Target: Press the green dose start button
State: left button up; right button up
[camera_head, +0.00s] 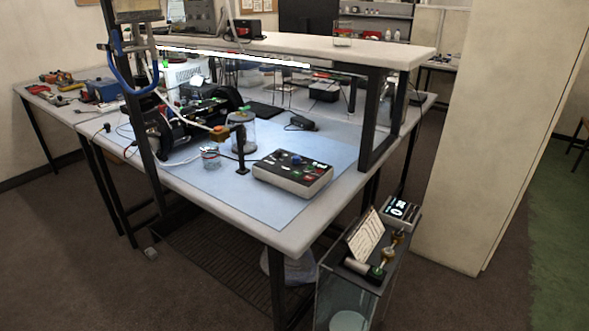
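A low control box (290,185) with a pale casing and dark top panel sits on the blue mat near the front right corner of the workbench. Its panel carries a blue knob, a red spot and small green spots. Which green spot is the dose start button is too small to tell. At the lower right stands a clear tank (340,285) with a pale round shape inside. On its top are brass and black fittings, a tilted printed card (365,233) and a small device with a lit display (401,209). Neither of my grippers is in view.
The workbench has a blue mat (245,190), a raised shelf (300,48) and dark posts. A lidded clear jar (242,132), a small glass jar (210,157) and black equipment stand left of the control box. A tall beige panel (485,130) stands right. Floor in front is open.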

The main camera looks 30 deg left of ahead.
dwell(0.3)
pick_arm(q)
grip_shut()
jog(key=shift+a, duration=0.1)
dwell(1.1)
